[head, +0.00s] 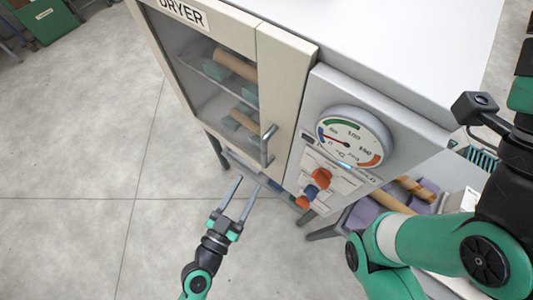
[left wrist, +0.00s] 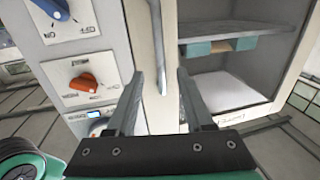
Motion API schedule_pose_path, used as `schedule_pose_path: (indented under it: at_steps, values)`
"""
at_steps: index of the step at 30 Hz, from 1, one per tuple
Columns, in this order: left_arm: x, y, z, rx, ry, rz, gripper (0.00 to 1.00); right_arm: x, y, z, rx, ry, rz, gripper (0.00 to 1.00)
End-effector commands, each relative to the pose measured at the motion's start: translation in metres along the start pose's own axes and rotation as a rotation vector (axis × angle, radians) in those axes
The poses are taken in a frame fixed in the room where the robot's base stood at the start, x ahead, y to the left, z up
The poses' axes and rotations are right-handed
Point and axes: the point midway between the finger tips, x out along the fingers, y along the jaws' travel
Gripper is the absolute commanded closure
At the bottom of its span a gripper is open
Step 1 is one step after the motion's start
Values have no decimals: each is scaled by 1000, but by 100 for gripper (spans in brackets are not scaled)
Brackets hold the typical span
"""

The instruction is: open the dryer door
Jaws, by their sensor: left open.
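The dryer (head: 290,50) has a cream door (head: 285,80) with a glass window, and the door looks shut. A grey bar handle (head: 267,147) stands on the door's right edge, near its lower end. My left gripper (head: 247,183) is open and empty, just below the handle in the head view and apart from it. In the left wrist view the handle (left wrist: 157,45) runs lengthwise, ahead of and between the two open fingers (left wrist: 160,75). My right arm enters at the right of the head view; its gripper is out of frame.
Right of the door is a panel with a round gauge (head: 352,137), an orange knob (head: 321,178) and a blue knob (head: 310,192). Brown rolls (head: 234,66) sit behind the glass.

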Motion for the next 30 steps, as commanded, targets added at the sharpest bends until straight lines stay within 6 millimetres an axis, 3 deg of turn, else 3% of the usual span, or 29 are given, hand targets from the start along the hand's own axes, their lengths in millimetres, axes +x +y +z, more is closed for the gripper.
schedule_pose_path:
  at_steps: [9,15,26,30]
  values:
    - [67,0,-3,0,3,1,48,8,0,-7,0,0,0,7]
    - [100,0,-1,1,2,0,48,7,0,-6,0,-1,0,7]
    - [108,0,-2,1,2,-1,48,7,0,-6,0,-1,0,7]
    - [108,0,-2,1,2,0,73,7,0,-6,0,-1,0,7]
